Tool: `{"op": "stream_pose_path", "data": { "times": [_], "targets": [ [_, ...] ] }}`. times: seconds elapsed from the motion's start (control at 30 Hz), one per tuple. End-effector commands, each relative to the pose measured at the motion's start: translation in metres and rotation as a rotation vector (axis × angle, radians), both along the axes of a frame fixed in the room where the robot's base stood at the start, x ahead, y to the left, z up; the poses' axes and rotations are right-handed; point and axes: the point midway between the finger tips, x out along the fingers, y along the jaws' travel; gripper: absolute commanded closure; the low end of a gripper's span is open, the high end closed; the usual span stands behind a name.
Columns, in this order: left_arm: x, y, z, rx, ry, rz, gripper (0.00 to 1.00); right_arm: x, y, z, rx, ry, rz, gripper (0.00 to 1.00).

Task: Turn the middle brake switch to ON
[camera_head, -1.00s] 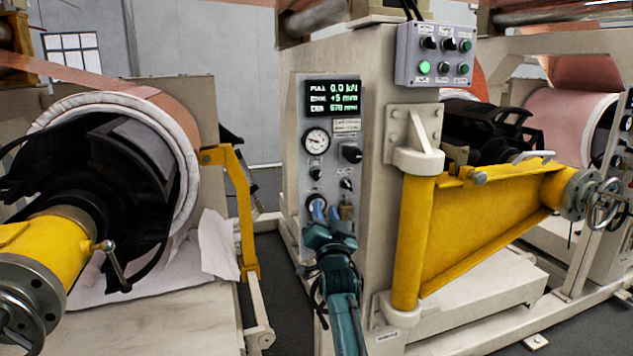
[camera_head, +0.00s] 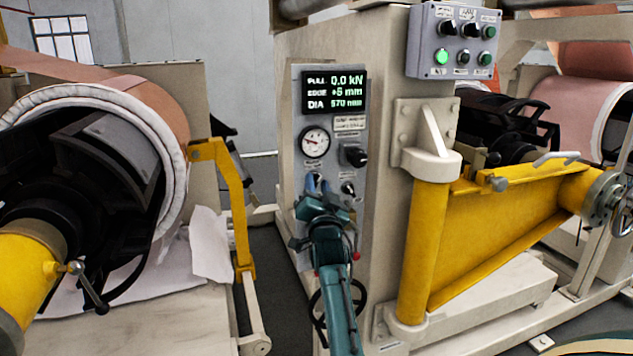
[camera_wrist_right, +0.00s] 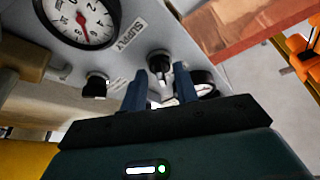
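The control panel (camera_head: 330,110) stands upright on the beige machine. My right gripper (camera_head: 318,181) is in front of its lower left part, fingers toward the panel, hiding part of it. In the right wrist view its two blue fingers (camera_wrist_right: 160,88) are apart with nothing gripped. A black switch (camera_wrist_right: 159,64) sits just beyond the gap between the fingertips. A second black switch (camera_wrist_right: 96,85) is to its left; a third dark knob (camera_wrist_right: 203,82) is to its right, partly behind a finger. My left gripper is not in view.
A pressure gauge (camera_head: 314,142) and a larger black knob (camera_head: 354,155) are above the gripper. A grey button box (camera_head: 455,42) is at upper right. A yellow arm (camera_head: 430,245) stands right of the panel; a yellow bracket (camera_head: 235,205) stands to the left.

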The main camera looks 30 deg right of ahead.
Motion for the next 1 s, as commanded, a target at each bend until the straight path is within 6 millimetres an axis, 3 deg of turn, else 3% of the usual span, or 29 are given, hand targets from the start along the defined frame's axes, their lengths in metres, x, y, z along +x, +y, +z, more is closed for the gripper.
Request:
{"op": "stream_pose_path", "data": {
  "times": [0.33, 0.67, 1.0],
  "targets": [
    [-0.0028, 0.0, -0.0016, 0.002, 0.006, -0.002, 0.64, 0.0001, 0.0002, 0.001, 0.0, 0.0, 0.0, 0.7],
    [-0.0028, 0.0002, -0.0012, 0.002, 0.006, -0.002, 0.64, 0.0001, 0.0003, 0.0009, 0.001, 0.0, 0.0, 0.97],
    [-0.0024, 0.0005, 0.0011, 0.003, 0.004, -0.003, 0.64, 0.0002, -0.0001, 0.0011, -0.048, 0.011, 0.0, 0.98]
  ]
}}
